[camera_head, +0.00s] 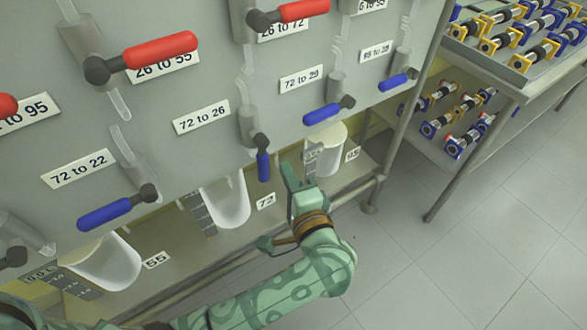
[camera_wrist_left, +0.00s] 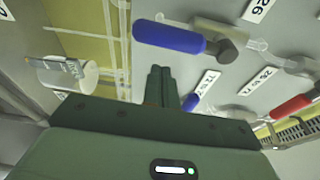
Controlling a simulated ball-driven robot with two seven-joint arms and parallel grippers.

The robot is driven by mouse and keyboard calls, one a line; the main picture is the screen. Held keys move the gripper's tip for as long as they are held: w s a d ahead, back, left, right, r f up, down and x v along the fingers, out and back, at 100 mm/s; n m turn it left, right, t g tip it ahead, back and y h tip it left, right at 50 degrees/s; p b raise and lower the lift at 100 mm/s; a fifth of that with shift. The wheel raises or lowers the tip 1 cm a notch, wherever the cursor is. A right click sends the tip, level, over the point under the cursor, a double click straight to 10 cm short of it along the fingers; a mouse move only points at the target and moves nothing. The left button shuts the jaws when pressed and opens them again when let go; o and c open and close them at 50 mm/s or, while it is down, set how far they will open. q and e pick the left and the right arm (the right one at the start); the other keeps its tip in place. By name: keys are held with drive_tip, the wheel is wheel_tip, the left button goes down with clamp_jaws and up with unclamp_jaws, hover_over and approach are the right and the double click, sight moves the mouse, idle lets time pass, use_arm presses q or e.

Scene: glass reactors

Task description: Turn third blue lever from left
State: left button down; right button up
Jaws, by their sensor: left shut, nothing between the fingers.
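In the head view several blue levers are on the grey panel. From the left they are the lever below "72 to 22" (camera_head: 105,212), the lever below "72 to 26" (camera_head: 263,166), the lever below "72 to 29" (camera_head: 321,115) and the lever below "95 to 28" (camera_head: 393,82). The "72 to 26" lever hangs straight down; the others lie nearly sideways. My left gripper (camera_head: 288,172) is shut and empty, just right of the hanging lever, apart from it. In the left wrist view the shut fingers (camera_wrist_left: 160,76) are near a blue lever (camera_wrist_left: 168,38). My right gripper is not in view.
Red levers (camera_head: 160,51) sit higher on the panel. White beakers (camera_head: 228,202) stand on the shelf below. A metal frame post (camera_head: 408,115) is at the panel's right edge. A rack table (camera_head: 500,72) with blue and yellow parts stands farther right, over open floor.

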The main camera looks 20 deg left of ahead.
use_arm(q)
drive_tip(key=shift+s+a, duration=0.25)
drive_tip(key=shift+a, duration=0.45)
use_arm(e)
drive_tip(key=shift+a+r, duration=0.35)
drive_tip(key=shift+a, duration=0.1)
